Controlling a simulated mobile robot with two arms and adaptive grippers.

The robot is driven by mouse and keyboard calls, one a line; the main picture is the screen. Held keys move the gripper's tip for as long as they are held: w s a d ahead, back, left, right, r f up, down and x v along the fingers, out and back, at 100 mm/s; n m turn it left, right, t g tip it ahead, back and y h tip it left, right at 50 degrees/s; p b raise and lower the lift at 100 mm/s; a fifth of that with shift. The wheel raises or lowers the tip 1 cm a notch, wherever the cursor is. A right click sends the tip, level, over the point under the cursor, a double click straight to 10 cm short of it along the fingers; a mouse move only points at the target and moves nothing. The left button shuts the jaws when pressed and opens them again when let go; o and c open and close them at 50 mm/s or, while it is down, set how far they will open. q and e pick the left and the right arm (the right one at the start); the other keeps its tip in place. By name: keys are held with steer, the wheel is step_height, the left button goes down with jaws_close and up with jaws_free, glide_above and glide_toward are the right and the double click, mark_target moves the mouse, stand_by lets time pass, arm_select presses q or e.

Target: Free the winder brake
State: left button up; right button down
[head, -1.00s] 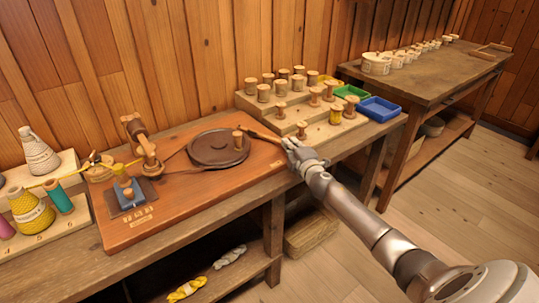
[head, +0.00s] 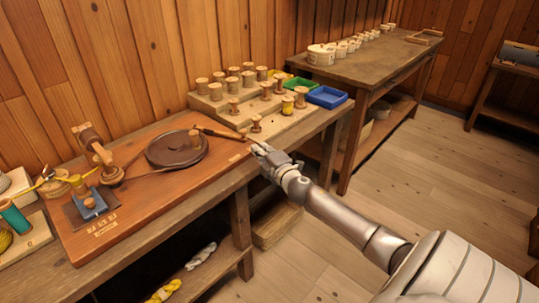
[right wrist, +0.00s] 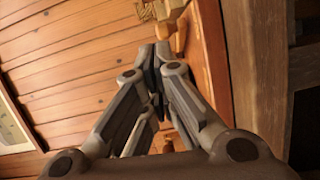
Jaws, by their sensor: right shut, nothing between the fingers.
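The winder is on a reddish-brown board (head: 135,206) on the bench. It has a dark round wheel (head: 172,152) with a small wooden knob, and a wooden crank post (head: 95,145) to its left. A slim wooden lever (head: 220,133), which looks like the brake, lies by the wheel's right side and points toward my right gripper (head: 254,148). My right gripper is shut and empty at the board's right end, close to the lever's tip; contact cannot be told. In the right wrist view its closed fingers (right wrist: 156,52) are beside a wooden piece. My left gripper is not in view.
A stepped wooden rack (head: 222,110) of spools stands behind my right gripper, with a green tray (head: 299,86) and a blue tray (head: 327,97) at its right. Another table (head: 375,62) holds white pots. Thread skeins (head: 201,256) lie on the lower shelf. The floor at right is clear.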

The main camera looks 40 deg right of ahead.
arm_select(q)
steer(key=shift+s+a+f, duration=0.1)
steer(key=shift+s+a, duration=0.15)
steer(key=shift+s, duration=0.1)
arm_select(e)
steer(key=s, duration=0.3)
steer(key=shift+s+d+r, duration=0.15)
steer(key=shift+s, duration=0.2)
